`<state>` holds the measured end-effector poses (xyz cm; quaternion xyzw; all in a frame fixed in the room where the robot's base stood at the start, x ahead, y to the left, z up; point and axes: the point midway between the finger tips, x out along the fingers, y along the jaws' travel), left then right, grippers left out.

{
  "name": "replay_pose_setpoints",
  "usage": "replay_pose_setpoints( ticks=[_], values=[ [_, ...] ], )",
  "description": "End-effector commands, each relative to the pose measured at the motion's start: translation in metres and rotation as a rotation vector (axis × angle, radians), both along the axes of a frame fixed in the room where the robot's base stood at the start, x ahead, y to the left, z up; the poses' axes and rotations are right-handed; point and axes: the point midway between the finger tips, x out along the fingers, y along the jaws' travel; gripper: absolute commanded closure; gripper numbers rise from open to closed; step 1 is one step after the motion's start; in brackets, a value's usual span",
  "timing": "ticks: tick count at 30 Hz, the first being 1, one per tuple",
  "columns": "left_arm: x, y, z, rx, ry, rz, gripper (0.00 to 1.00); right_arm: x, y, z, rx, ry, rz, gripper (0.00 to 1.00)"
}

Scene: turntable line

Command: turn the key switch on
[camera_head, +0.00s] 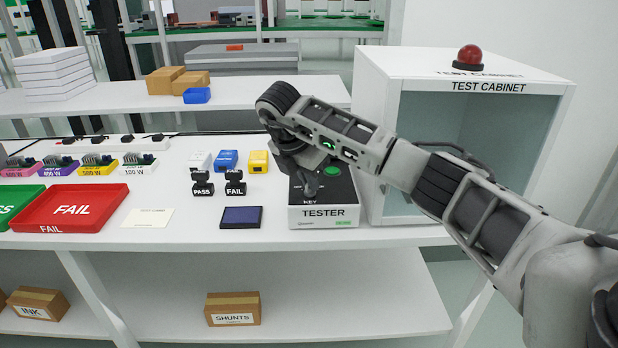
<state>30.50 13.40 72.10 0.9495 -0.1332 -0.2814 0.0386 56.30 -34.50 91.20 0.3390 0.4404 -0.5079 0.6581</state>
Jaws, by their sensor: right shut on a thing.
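The tester (324,213) is a white box with a black top, standing on the table left of the test cabinet. A green round button (332,171) shows on its top. The word KEY is partly visible near its front edge. My right gripper (309,188) reaches down over the left part of the tester's top, at the key area, and is shut on the key switch. The key switch itself is hidden by the gripper, so its angle cannot be told. My left gripper is not in view.
The white test cabinet (380,150) with a red dome light (468,57) stands right of the tester. A dark blue pad (241,217), PASS and FAIL stamps (235,184) and a red FAIL tray (72,228) lie to the left. Small coloured boxes (227,160) sit behind the stamps.

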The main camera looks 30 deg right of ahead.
Motion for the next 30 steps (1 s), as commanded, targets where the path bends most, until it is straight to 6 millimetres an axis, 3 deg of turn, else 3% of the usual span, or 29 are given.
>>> replay_pose_setpoints(
  ticks=[18, 21, 30],
  values=[
    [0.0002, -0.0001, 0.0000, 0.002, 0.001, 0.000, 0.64, 0.0013, -0.0016, 0.0034, -0.002, -0.008, -0.050, 1.00],
    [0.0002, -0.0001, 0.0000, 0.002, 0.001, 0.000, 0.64, 0.0013, -0.0015, 0.0031, -0.002, -0.008, -0.050, 0.71],
    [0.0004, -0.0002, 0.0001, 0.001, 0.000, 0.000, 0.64, 0.0007, -0.0001, 0.0022, 0.000, -0.003, -0.046, 0.71]
  ],
)
